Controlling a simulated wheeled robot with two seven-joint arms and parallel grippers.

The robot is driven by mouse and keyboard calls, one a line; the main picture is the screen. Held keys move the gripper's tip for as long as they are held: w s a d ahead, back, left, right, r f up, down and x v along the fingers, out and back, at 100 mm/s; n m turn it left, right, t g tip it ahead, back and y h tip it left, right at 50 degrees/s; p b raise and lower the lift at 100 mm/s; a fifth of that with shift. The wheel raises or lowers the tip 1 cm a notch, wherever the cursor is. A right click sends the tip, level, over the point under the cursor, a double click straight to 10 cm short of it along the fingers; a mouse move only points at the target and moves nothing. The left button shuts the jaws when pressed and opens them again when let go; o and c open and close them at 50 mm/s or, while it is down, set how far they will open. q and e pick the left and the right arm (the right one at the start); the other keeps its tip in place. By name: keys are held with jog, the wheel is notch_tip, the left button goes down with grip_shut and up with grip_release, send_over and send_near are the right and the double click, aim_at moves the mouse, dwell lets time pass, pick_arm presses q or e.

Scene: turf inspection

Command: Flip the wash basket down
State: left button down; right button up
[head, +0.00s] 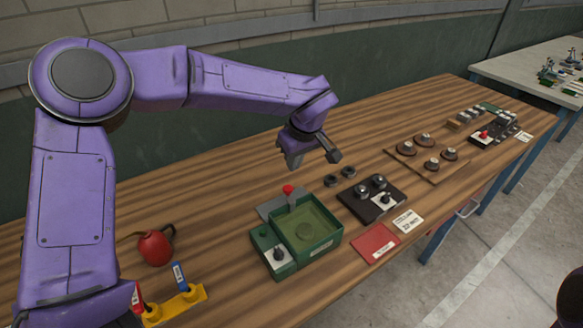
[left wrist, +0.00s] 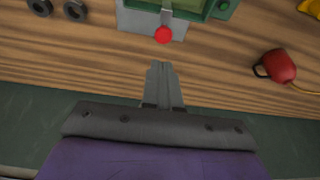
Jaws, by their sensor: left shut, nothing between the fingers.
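The green wash unit (head: 318,246) stands on the wooden bench, with an olive-green basin (head: 306,226) inside its green rim. A lever with a red knob (head: 288,189) rises at its back edge beside a grey plate (head: 270,207). I cannot clearly tell the basket apart from the basin. In the left wrist view the red knob (left wrist: 163,35) lies just beyond my fingertips, over the grey plate (left wrist: 140,24). My left gripper (head: 293,164) is above the bench behind the unit, shut and empty. It shows in the left wrist view (left wrist: 161,66), apart from the knob.
A red round container (head: 155,248) and a yellow holder (head: 178,304) stand to the left. Two dark rings (head: 340,177), a black plate with knobs (head: 372,203) and a red card (head: 373,242) lie right of the unit. A wall runs behind the bench.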

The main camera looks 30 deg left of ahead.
pick_arm(q)
jog(key=v, duration=0.6)
jog(key=shift+w+d, duration=0.1)
jog(key=shift+w, duration=0.05)
